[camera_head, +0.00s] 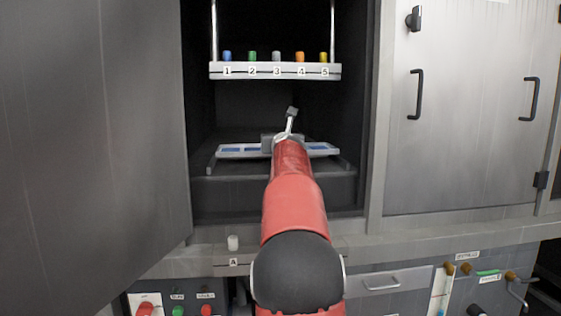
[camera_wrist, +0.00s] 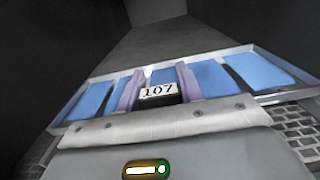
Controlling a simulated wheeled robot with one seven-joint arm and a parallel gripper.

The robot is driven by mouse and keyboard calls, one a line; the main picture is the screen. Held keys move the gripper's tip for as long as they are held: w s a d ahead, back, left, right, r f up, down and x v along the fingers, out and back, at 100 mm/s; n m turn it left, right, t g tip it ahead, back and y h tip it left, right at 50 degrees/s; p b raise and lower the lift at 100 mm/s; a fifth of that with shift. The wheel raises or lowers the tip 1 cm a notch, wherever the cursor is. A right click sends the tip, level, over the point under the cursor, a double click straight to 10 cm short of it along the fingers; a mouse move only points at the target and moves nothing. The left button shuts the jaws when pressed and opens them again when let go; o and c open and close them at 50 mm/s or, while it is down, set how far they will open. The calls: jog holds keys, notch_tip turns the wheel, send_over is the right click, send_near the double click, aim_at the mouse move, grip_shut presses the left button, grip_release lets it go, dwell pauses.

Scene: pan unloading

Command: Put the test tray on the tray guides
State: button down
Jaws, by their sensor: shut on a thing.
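The test tray is a thin, pale-rimmed tray with blue panels and a tag reading 107; it spans the wrist view (camera_wrist: 262,70). In the head view, the tray (camera_head: 237,151) shows inside the open cabinet, its middle hidden by my red arm. My gripper (camera_wrist: 158,85) is shut on the tray's middle front, one finger on each side of the tag. The tray guides appear to be the dark side rails low in the cabinet, left (camera_head: 211,162) and right (camera_head: 346,163). The tray lies between or over them; I cannot tell whether it touches them.
A shelf (camera_head: 274,71) with several coloured, numbered knobs hangs above the tray. The open cabinet door (camera_head: 95,120) stands on the left, and the cabinet's right post (camera_head: 377,110) bounds the opening.

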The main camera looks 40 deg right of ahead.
notch_tip(320, 180, down, 4)
jog(key=b, duration=0.3)
jog(key=shift+f, duration=0.15)
jog(key=c, duration=0.9)
grip_release()
